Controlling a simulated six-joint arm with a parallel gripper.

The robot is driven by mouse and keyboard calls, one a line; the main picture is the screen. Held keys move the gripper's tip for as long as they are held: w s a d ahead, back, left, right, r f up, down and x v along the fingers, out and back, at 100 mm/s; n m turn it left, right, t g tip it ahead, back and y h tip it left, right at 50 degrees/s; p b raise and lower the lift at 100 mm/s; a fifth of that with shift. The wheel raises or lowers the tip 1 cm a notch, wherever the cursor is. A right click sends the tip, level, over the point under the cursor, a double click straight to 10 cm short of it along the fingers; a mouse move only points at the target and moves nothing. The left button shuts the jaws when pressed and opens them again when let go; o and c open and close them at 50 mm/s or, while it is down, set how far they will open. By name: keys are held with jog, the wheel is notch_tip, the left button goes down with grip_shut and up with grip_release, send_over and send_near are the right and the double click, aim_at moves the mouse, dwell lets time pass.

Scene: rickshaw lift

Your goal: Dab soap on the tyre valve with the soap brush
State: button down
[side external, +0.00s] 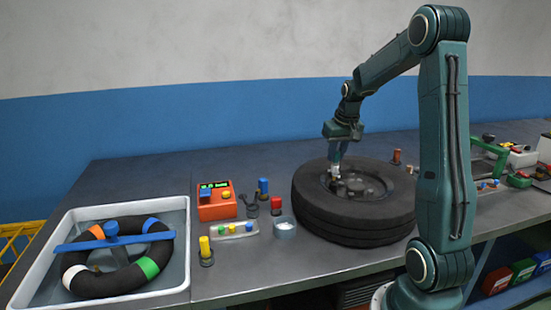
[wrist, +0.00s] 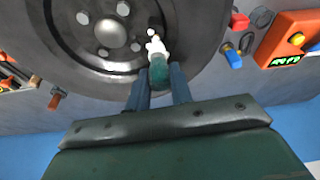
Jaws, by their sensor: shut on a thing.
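The tyre (side external: 350,222) lies flat on the bench, hub side up, and its dark wheel centre (wrist: 80,45) fills the top left of the wrist view. My gripper (wrist: 160,88) is shut on the soap brush (wrist: 158,70), which has a green handle and a white tip. In the side view my gripper (side external: 336,158) is low over the wheel, fingers pointing down. The white tip is at the tyre valve (wrist: 152,31), a small pale-ended stem near the rim; I cannot tell whether they touch. A small grey pot (side external: 285,228) with pale contents stands left of the tyre.
A white water tray (side external: 185,262) holding a black ring with coloured bands is at far left. An orange box with a display (side external: 216,203) and several coloured pegs stand between tray and tyre. More tools (side external: 490,165) crowd the right. Bare bench lies in front of the pot.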

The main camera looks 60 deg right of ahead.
jog(key=shift+r, duration=2.85)
jog(key=shift+w+a+f, duration=0.25)
jog(key=shift+w+a, duration=0.1)
jog(key=shift+w, duration=0.05)
jog(key=w+a+f+n+y, duration=0.1)
jog(key=w+a+f+n, duration=0.1)
jog(key=w+a+f, duration=0.35)
jog(key=w+a+f+n, duration=0.25)
jog(key=w+a, duration=0.35)
jog(key=a, duration=0.3)
jog(key=w+a+f+n, duration=0.1)
jog(key=a+f, duration=0.3)
jog(key=a, duration=0.5)
jog(key=w+a+f+n, duration=0.1)
jog(key=a+f, duration=0.3)
jog(key=a, duration=0.5)
jog(key=shift+w+a+f+n+t+y, duration=0.2)
jog(key=shift+w+a+n+t+y, duration=0.15)
jog(key=shift+n, duration=0.4)
jog(key=shift+d, duration=0.1)
